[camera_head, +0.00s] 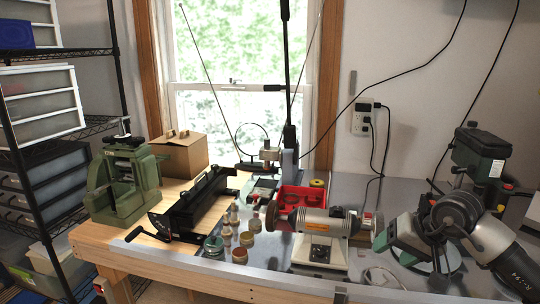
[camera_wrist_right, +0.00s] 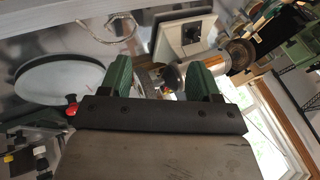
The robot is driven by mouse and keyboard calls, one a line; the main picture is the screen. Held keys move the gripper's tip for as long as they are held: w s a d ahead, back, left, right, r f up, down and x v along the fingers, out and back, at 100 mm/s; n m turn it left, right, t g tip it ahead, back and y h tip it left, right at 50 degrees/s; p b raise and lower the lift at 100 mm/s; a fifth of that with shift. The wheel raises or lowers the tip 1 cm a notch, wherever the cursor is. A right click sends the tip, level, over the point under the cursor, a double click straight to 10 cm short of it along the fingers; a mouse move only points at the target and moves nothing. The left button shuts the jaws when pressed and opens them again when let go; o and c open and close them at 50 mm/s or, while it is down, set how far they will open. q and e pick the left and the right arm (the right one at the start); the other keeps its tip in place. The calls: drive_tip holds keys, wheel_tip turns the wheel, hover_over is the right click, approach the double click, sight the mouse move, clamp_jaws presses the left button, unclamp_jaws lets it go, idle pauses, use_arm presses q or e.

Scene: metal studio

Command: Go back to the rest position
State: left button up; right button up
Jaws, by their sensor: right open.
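My right gripper (camera_head: 392,250) is at the right of the head view, low over the metal-topped bench, just right of the bench grinder (camera_head: 322,236). Its green fingers are spread apart in the right wrist view (camera_wrist_right: 160,76), with nothing gripped between them. My right arm comes in from the lower right corner. My left gripper does not show in either view.
A green machine (camera_head: 482,165) stands behind my right arm. A red tray (camera_head: 300,197), several small jars (camera_head: 240,256), a black bending tool (camera_head: 190,208), a green rolling mill (camera_head: 122,187) and a cardboard box (camera_head: 182,155) crowd the bench. Wire shelving (camera_head: 52,147) stands at left.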

drive_tip(key=s+a+r+m+t+y, duration=0.2)
drive_tip(key=s+a+m+t+y, duration=0.1)
drive_tip(key=a+m+y, duration=0.5)
drive_tip(key=s+a+r+m+t+y, duration=0.1)
drive_tip(key=s+a+m+t+y, duration=0.1)
drive_tip(key=s+a+m+y, duration=0.4)
drive_tip(key=s+d+f+n+t+h, duration=0.25)
drive_tip(key=d+f+n+h, duration=0.25)
drive_tip(key=f+n+h, duration=0.65)
drive_tip(key=s+d+f+n+t+h, duration=0.35)
drive_tip(key=n+h, duration=0.55)
drive_tip(key=n, duration=0.8)
drive_tip(key=s+f+m+g+y, duration=0.3)
drive_tip(key=s+f+m+g, duration=0.85)
drive_tip(key=s, duration=0.65)
wheel_tip(320, 180, down, 26)
drive_tip(key=n+g, duration=0.2)
drive_tip(key=g, duration=0.1)
drive_tip(key=s+d+f, duration=0.2)
drive_tip(key=s+f, duration=1.4)
drive_tip(key=shift+s+d+f+g+h, duration=0.15)
drive_tip(key=shift+s+d+g+h, duration=0.05)
drive_tip(key=shift+d+g+h, duration=0.15)
